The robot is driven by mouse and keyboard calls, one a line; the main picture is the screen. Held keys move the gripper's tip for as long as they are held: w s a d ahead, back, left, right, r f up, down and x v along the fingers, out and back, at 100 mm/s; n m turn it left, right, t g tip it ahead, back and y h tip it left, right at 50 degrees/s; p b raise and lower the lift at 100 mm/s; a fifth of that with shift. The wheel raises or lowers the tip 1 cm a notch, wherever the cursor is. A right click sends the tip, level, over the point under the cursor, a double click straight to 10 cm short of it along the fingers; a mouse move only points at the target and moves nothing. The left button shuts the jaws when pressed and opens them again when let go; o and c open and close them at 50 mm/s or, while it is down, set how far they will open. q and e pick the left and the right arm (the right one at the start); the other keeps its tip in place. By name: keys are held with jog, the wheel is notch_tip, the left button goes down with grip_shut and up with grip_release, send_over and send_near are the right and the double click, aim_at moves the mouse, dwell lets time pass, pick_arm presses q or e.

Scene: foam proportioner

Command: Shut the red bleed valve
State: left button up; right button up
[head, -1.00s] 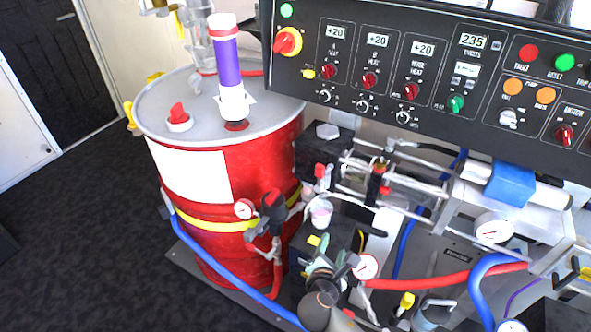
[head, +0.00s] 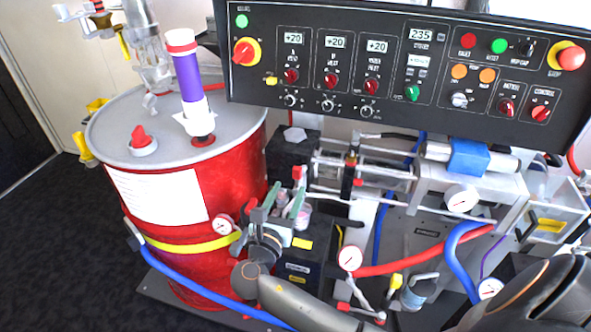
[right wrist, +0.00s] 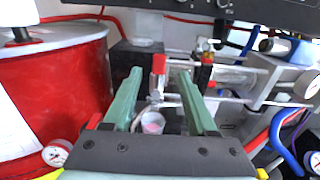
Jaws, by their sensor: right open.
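A small red handle (head: 297,172), which looks like the bleed valve's, stands by the black block beside the drum. In the right wrist view the red handle (right wrist: 158,63) points upright above a small cup (right wrist: 153,122) with pinkish content. My right gripper (head: 286,194) is open, its green fingers reaching toward the handle. In the wrist view the right gripper (right wrist: 160,76) has one finger on each side of the handle in the picture, with gaps on both sides. I cannot tell whether the tips reach its depth. The fingers partly hide the valve's lower parts in the head view.
A red drum (head: 240,178) with a purple-white tube (head: 189,80) stands left. The control panel (head: 400,75) overhangs behind. A clear cylinder assembly (head: 385,178) lies right of the valve. Gauges (head: 349,257), a red hose (head: 415,266) and a blue hose (head: 215,293) surround my right arm.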

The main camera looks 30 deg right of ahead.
aim_at(296, 173)
jog(key=x, duration=0.8)
jog(key=shift+w+d, duration=0.2)
jog(key=shift+w, duration=0.05)
grip_shut()
dwell(1.0)
